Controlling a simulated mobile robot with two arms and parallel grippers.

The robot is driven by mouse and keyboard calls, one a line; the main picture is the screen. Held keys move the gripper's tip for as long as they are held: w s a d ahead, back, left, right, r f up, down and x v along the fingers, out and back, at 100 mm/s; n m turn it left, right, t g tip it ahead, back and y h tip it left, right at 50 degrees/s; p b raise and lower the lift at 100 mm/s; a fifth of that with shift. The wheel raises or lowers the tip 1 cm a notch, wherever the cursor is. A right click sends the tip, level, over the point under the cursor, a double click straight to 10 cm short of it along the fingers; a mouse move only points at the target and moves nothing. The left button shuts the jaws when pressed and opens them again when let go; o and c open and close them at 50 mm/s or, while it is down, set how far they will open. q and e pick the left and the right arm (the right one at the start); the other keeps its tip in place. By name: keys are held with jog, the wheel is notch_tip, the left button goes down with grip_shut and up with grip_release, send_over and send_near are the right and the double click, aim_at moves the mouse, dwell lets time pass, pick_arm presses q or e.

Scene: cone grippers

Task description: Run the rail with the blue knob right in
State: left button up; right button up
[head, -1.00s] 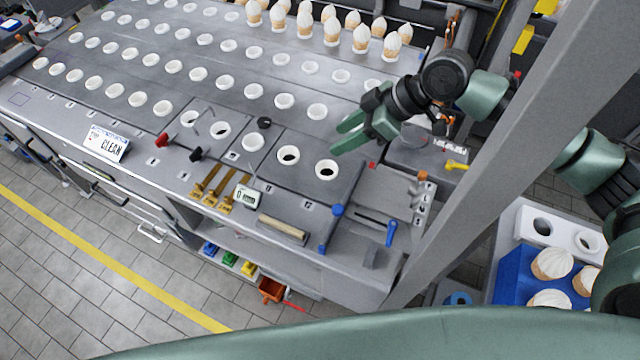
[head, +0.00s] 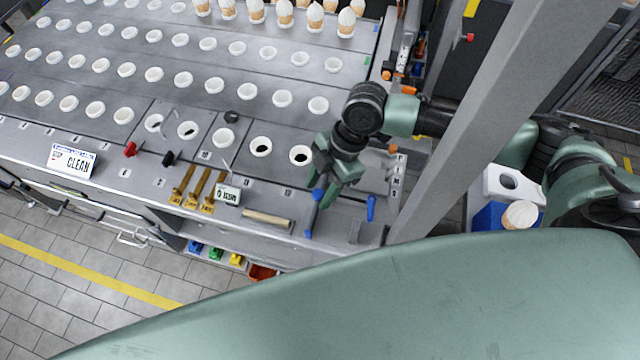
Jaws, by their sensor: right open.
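A blue knob (head: 318,194) shows at the right end of the grey counter, with a thin rail running from it towards the front edge. A blue end piece (head: 308,233) shows at the front edge. My right gripper (head: 323,196) points down at the blue knob, its green fingers open and overlapping the knob in the picture. I cannot tell whether they touch it. The fingers and wrist hide part of the rail and the counter behind it. A separate blue handle (head: 371,208) stands to the right of the gripper. My left gripper is out of view.
White-rimmed holes (head: 301,155) fill the counter (head: 200,110), with several cones (head: 315,16) at the back. A small white display (head: 228,194) and a wooden-handled tool (head: 268,219) lie left of the gripper. A grey post (head: 500,110) rises at the right.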

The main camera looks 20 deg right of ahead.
jog(key=shift+d, duration=0.1)
grip_shut()
dwell(1.3)
